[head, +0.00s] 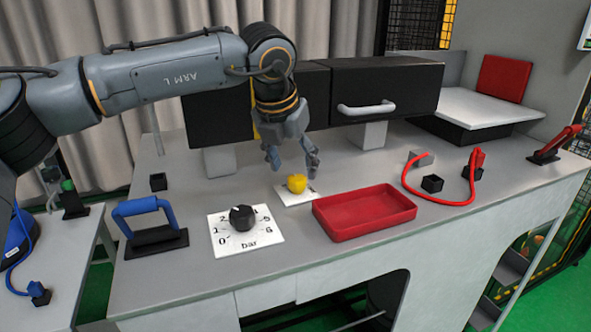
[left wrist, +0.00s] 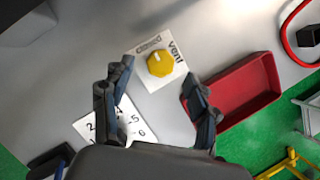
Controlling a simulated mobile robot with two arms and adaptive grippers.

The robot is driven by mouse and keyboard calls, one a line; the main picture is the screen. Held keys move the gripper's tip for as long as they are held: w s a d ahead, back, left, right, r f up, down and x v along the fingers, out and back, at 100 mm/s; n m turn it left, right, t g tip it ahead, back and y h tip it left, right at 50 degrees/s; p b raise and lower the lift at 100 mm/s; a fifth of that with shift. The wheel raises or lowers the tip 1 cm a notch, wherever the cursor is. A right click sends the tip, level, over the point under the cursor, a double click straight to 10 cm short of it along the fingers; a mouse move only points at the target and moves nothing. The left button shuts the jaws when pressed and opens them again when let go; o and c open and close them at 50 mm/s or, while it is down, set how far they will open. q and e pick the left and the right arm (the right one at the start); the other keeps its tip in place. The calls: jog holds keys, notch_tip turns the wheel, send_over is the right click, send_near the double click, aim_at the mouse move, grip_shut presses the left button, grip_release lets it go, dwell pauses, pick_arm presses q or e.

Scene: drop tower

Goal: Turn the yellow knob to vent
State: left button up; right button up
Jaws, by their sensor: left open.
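The yellow knob (head: 297,183) stands on a small white label plate (head: 283,196) on the grey bench. In the left wrist view the yellow knob (left wrist: 160,63) shows a pale pointer mark, and its plate (left wrist: 146,82) reads "vent" on one side and what looks like "closed" on another. My left gripper (head: 291,160) is open and empty above the knob, fingers pointing down. In the left wrist view the fingertips (left wrist: 157,77) lie on either side of the knob's line, apart from it. My right gripper is in neither view.
A red tray (head: 365,212) sits right of the knob. A black dial on a "bar" plate (head: 222,244) and a blue handle (head: 146,208) stand to the left. Black drawers (head: 385,85) stand behind. A red cable (head: 440,200) lies at right.

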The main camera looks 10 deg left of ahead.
aim_at(296, 178)
pick_arm(q)
jog(key=shift+x, duration=1.15)
jog(key=shift+w+f, duration=0.15)
jog(key=shift+f, duration=0.35)
jog(key=shift+d, duration=0.1)
jog(key=c, duration=1.2)
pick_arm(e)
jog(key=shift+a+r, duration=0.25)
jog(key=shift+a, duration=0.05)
